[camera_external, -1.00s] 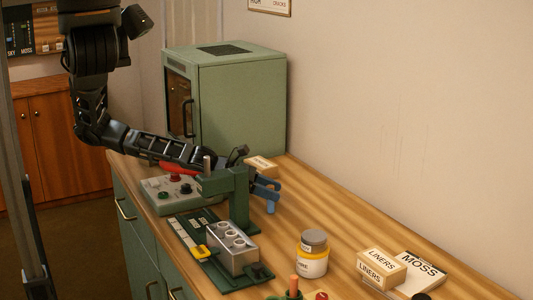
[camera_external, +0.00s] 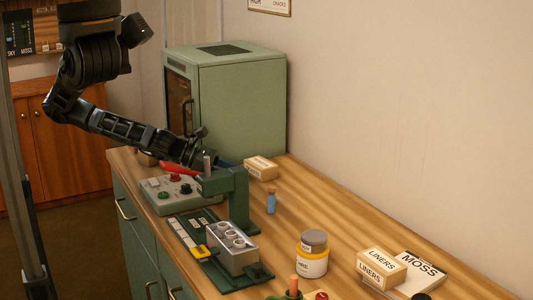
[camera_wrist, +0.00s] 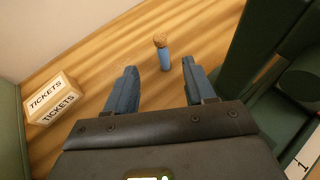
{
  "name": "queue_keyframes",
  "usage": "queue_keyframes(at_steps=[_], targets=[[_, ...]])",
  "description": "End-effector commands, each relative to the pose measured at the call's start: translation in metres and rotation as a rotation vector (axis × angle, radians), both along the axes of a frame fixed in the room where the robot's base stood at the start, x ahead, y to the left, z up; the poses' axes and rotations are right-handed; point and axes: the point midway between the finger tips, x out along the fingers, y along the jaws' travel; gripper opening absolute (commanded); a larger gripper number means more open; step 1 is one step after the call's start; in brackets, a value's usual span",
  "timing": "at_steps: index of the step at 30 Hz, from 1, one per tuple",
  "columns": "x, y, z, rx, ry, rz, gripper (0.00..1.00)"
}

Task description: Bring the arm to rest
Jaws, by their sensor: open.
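My gripper shows in the wrist view (camera_wrist: 160,88), with its two blue fingers spread apart and nothing between them. In the external view my black arm reaches over the left part of the table, and its end is largely hidden behind the green press (camera_external: 238,195). A small blue vial with a cork stopper (camera_external: 271,202) stands upright on the wooden table (camera_external: 330,210). In the wrist view the vial (camera_wrist: 164,58) stands beyond the fingertips, apart from them.
A tickets box (camera_external: 261,168) lies near the green cabinet (camera_external: 240,105). A control box with knobs (camera_external: 165,195) sits left of the press. A metal block with holes (camera_external: 232,250), a jar (camera_external: 312,255) and a liners box (camera_external: 381,267) stand nearer. The table's right rear is clear.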

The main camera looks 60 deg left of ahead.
Motion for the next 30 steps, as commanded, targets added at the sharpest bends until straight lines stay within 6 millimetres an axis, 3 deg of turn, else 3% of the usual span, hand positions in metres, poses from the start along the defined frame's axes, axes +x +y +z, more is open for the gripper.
queue_keyframes(at_steps=[20,25,30], targets=[[0.005,0.002,0.002,0.009,-0.040,0.014,0.54],[0.025,0.021,0.020,0.082,-0.249,0.090,0.54],[0.047,0.058,0.050,0.255,-0.523,0.221,0.54]])
